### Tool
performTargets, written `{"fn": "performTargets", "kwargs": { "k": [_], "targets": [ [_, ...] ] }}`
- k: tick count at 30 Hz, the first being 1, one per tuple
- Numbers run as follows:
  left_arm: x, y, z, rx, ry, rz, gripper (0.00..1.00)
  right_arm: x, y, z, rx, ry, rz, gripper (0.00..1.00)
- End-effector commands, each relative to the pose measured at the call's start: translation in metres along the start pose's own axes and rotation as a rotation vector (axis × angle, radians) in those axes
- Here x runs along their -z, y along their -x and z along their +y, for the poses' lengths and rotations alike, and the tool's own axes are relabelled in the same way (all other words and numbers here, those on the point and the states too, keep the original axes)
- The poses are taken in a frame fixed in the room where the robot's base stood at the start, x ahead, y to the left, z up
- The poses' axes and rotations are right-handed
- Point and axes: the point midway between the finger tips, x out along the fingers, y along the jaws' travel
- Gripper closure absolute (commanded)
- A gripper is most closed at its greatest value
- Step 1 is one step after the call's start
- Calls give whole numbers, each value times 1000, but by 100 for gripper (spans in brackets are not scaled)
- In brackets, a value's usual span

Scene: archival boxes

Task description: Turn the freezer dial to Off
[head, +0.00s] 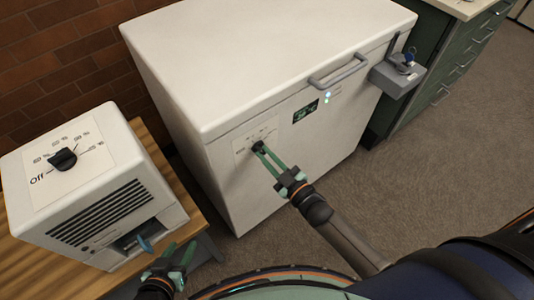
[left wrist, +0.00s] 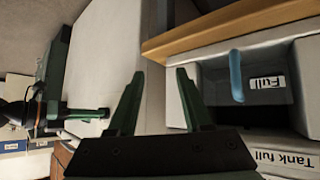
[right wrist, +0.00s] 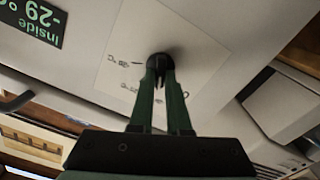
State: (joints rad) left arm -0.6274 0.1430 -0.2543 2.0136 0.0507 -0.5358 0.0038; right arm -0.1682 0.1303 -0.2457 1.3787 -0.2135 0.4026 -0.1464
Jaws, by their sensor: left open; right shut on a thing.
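The white chest freezer (head: 228,178) stands in the middle of the head view. Its black dial (head: 257,146) sits on a pale label plate on the front face, at the left. My right gripper (head: 262,153) is shut on the dial. In the right wrist view the fingertips close around the dial (right wrist: 159,62), and they partly hide it. The dial's pointer setting is hard to read there. My left gripper (head: 180,264) is open and empty, in front of the white dehumidifier (head: 160,205). In the left wrist view its fingers (left wrist: 157,78) stand apart with nothing between them.
The dehumidifier, with its own black knob (head: 63,159) marked Off and percentages, stands on a wooden table (head: 160,150) at left. The freezer has a handle (head: 338,71), a green display (head: 306,110) and a grey lock box with key (head: 398,75). Carpet at right is clear.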

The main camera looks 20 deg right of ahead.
Motion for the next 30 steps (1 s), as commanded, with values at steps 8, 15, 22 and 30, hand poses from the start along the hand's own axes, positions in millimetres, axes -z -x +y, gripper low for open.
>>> {"fn": "performTargets", "kwargs": {
  "k": [8,15,22,30],
  "targets": [
    [2,0,0,-1,-1,4,50,0,0,-2,-1,261,0,100],
    [0,-2,0,-1,-1,4,50,-1,0,-2,-1,474,1,100],
    [-3,-3,0,-1,-1,1,50,-1,0,-3,0,633,0,100],
    [-9,-1,0,-1,2,-10,50,-1,0,-3,0,736,1,100]
  ]
}}
